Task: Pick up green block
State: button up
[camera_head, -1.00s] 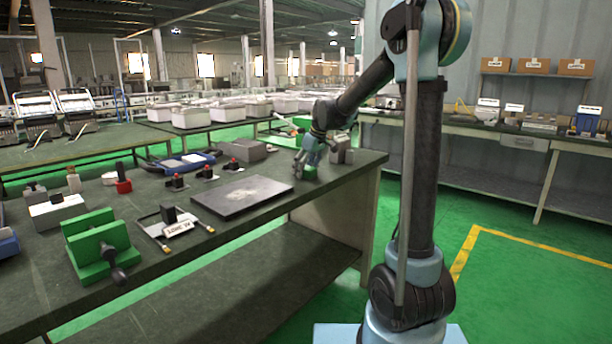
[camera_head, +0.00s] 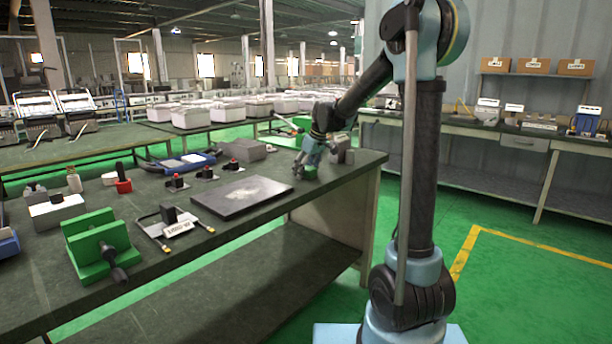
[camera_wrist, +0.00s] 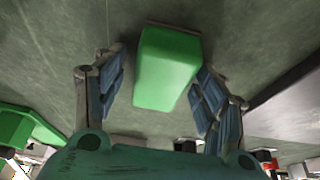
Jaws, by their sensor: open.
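The green block (camera_wrist: 167,70) lies on the dark worktop and shows in the middle of the wrist view. In the head view the block (camera_head: 311,172) is small and partly covered by my gripper (camera_head: 305,167) near the table's far right end. In the wrist view my gripper (camera_wrist: 162,72) is open, with one finger left of the block and one right. The right finger looks very close to the block's side; I cannot tell whether it touches. A gap shows at the left finger.
A flat dark plate (camera_head: 243,196) lies left of my gripper, and a grey block (camera_head: 342,152) stands close behind it on the right. Red-topped switches (camera_head: 205,172), a green vise (camera_head: 98,247) and a blue tool (camera_head: 180,161) are further left. The table's front edge is near.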

jog(key=shift+s, duration=0.15)
jog(key=c, duration=1.2)
notch_tip(320, 180, up, 10)
jog(key=shift+r, duration=0.25)
jog(key=shift+o, duration=1)
jog(key=shift+c, duration=0.2)
